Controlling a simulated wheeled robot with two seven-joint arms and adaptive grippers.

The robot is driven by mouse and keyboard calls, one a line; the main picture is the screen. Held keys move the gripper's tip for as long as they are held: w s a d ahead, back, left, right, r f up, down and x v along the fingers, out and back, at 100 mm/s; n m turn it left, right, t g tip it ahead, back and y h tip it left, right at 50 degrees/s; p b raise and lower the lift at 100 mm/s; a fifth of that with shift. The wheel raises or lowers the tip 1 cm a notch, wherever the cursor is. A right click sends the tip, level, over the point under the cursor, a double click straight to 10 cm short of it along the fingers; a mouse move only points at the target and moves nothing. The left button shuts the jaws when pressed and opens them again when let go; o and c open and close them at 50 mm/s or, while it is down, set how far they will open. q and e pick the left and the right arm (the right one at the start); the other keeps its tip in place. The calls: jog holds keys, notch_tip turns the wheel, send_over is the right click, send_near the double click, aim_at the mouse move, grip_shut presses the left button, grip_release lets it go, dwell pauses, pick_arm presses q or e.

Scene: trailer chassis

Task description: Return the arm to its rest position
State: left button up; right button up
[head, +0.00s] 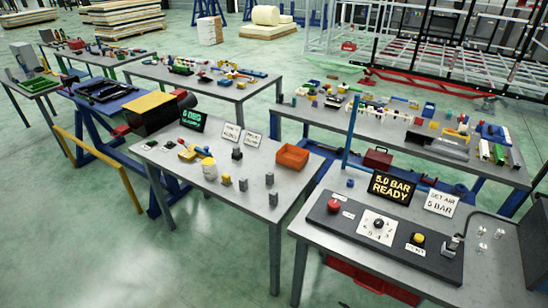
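Neither of my grippers nor my arms shows in the head view. The nearest bench (330,245) at the right carries a dark control panel (400,250). On the panel are a red button (334,206), a white dial plate (377,227) with a black knob, a yellow-topped button (418,239) and a small lever device (452,245). Behind it a black display (391,188) reads "5.0 BAR READY", and a white sign (440,202) reads "SET AIR 5 BAR". Nothing is seen touching the panel.
A bench (235,205) left of the panel holds an orange bin (292,156), a green-lettered display (194,120) and several small metal blocks. A red box (372,283) sits under the panel bench. Green floor (90,240) is open at the lower left.

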jog(key=s+d+f+m+g+h, duration=0.2)
jog(key=s+d+f+m, duration=0.15)
jog(key=s+f, duration=0.7)
jog(key=s+d+f+m+g+h, duration=0.3)
jog(key=s+f, duration=0.5)
jog(key=s, duration=0.6)
jog(key=s+f+m+g, duration=0.1)
jog(key=s+f+g, duration=0.1)
jog(key=s, duration=1)
jog(key=s+f+m+g+b, duration=0.1)
jog(key=s+f, duration=0.3)
jog(key=s, duration=0.9)
jog(key=shift+s+a+f+m+g, duration=0.15)
jog(key=shift+s+m+g, duration=0.15)
jog(key=shift+m+g, duration=0.5)
